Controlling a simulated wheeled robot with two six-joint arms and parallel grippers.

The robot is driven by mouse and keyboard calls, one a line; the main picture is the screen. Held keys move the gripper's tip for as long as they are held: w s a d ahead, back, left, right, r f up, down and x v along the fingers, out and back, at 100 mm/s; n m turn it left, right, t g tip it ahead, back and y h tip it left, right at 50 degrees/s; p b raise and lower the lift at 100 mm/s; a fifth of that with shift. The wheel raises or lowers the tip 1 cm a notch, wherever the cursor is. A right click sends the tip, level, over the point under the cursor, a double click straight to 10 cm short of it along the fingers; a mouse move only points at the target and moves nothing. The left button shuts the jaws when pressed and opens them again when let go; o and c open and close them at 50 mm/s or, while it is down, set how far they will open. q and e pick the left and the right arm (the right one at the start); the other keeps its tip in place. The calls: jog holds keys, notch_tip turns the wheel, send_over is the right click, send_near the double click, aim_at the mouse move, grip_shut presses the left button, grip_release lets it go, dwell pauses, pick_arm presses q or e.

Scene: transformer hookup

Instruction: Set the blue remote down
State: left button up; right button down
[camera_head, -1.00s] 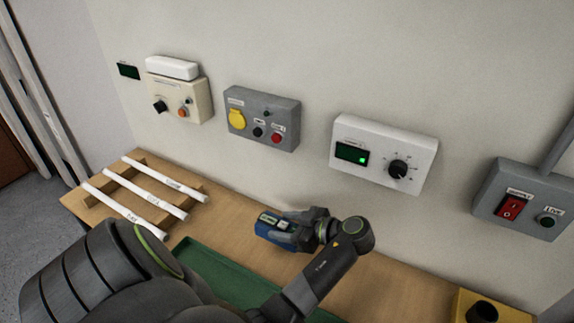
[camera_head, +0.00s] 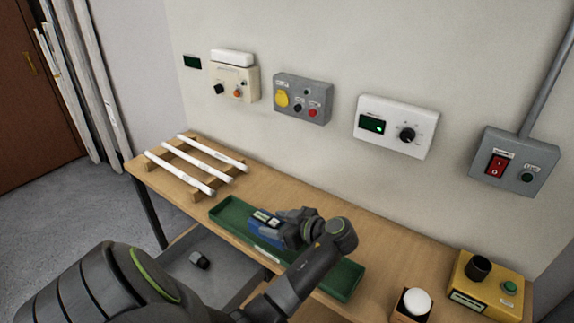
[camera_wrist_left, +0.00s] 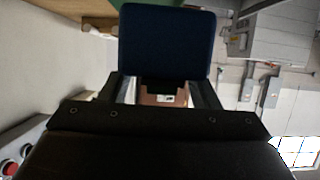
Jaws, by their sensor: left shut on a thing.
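The blue remote (camera_head: 264,226) is in my left gripper (camera_head: 284,230), which is shut on it. In the head view they are over the green tray (camera_head: 232,217) on the bench. I cannot tell whether the remote touches the tray. In the left wrist view the remote (camera_wrist_left: 167,42) shows as a dark blue block between the two fingers (camera_wrist_left: 165,92). The gripper and arm hide part of the tray's middle. My right gripper is not in view.
White labelled tubes (camera_head: 195,164) lie on a wooden rack at the bench's left end. A yellow box (camera_head: 488,284) and a box with a white knob (camera_head: 413,304) stand at the right. Control boxes (camera_head: 396,126) line the wall. A grey open drawer or bin (camera_head: 205,283) is below the front edge.

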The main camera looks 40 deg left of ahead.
pick_arm(q)
jog(key=shift+s, duration=0.25)
jog(key=shift+w+d, duration=0.1)
jog(key=w+d+r+m+t+h, duration=0.2)
jog(key=d+r+m+t+h, duration=0.4)
jog(key=d+r+m, duration=0.3)
jog(key=w+d+r+m+t+h, duration=0.3)
jog(key=d+r+m+t+h, duration=0.4)
jog(key=d+r, duration=0.6)
jog(key=m+t, duration=0.2)
jog(key=m, duration=0.1)
jog(key=shift+w+r, duration=0.25)
jog(key=shift+r, duration=0.15)
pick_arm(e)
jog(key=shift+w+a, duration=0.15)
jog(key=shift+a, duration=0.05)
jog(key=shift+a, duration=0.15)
